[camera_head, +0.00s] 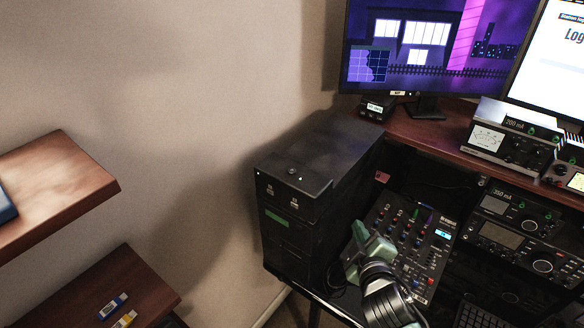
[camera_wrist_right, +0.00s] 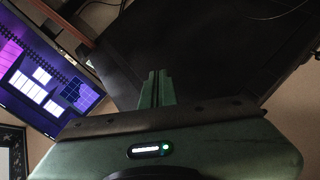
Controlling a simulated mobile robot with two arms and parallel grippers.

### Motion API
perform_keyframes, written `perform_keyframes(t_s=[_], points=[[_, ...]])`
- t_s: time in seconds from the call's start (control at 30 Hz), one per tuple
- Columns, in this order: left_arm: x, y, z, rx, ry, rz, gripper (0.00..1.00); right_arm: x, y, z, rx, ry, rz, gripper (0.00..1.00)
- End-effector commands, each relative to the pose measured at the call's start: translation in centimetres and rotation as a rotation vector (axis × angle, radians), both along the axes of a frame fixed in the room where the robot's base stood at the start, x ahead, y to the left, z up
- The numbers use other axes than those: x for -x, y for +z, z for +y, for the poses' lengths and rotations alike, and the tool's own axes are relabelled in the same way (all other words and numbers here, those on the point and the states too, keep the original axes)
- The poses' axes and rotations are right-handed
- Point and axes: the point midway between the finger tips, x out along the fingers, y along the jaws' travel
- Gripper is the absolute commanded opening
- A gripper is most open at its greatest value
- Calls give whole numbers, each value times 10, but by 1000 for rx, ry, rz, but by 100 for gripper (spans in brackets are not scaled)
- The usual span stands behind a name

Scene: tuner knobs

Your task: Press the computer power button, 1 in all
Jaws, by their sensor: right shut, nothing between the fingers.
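The black computer tower (camera_head: 325,165) stands in the middle of the head view, against the wall. A small round button (camera_head: 292,171) shows on its top near the front edge; I take it for the power button. My right gripper (camera_head: 357,230) is low, to the right of the tower and in front of the mixer. Its green fingers are shut and empty, and apart from the button. In the right wrist view the shut fingers (camera_wrist_right: 157,88) point toward the tower's dark surface (camera_wrist_right: 210,45); the button cannot be made out there. My left gripper is not in view.
A mixer (camera_head: 413,240) lies right of the tower, close to my right gripper. A wooden desk (camera_head: 425,130) with a monitor (camera_head: 430,45) and meters (camera_head: 500,135) is behind. Wooden shelves (camera_head: 60,185) stick out at left. The space above the tower is clear.

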Motion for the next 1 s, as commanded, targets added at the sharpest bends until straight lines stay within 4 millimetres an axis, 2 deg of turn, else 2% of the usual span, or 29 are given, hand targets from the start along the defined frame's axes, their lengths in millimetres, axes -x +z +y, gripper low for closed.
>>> perform_keyframes(t_s=[0.03,0.23,0.37,0.53,0.67,0.8,0.9,1.0], points=[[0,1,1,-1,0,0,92,-9,23,6,45,29,-66,0],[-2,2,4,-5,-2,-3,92,-31,105,36,235,135,-317,0],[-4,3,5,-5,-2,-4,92,-35,155,58,365,192,-478,0],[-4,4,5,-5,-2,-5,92,-30,221,91,555,263,-704,0],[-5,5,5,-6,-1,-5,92,-16,271,123,735,316,-906,0],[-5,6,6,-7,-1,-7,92,10,318,168,989,374,-1166,0],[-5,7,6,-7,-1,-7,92,34,340,205,1223,418,-1378,0],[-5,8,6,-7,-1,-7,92,61,346,246,1529,469,-1629,0]])
